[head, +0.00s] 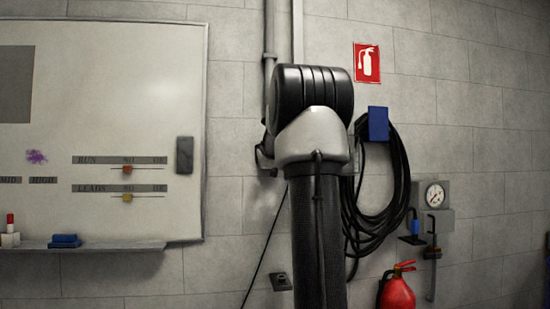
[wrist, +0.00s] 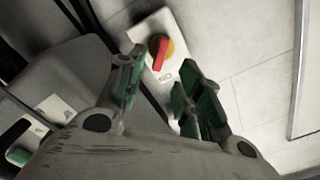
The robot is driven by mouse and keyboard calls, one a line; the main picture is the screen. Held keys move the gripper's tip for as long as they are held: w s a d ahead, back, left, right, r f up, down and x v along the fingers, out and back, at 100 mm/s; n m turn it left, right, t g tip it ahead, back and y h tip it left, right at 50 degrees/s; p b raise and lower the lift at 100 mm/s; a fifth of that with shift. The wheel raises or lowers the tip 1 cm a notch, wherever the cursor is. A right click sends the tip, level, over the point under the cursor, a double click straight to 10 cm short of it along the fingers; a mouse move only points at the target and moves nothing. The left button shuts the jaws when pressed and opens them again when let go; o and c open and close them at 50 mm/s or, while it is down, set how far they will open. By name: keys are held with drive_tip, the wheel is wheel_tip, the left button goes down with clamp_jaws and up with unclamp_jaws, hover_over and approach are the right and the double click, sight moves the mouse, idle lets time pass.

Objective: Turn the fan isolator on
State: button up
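The fan isolator (wrist: 169,78) shows in the wrist view as a pale box on the wall with a red handle (wrist: 160,53) on a round yellow plate. The handle points nearly up and down in that picture, slightly tilted. My gripper (wrist: 160,68) is open, with one green-padded finger to the left of the handle and one to the right. I see no contact with the handle; the depth between fingertips and handle is hard to tell. In the head view my arm hides the isolator and the gripper.
A black cable coil (head: 400,190) hangs from a blue holder (head: 378,124) right of my arm. A gauge (head: 435,195) and a red extinguisher (head: 397,292) are farther right. A whiteboard (head: 130,110) is on the left. A grey box (wrist: 75,80) is left of my fingers.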

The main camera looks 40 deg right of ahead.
drive_tip(key=v, duration=0.4)
drive_tip(key=shift+s+a, duration=0.1)
drive_tip(key=shift+s, duration=0.1)
idle(0.4)
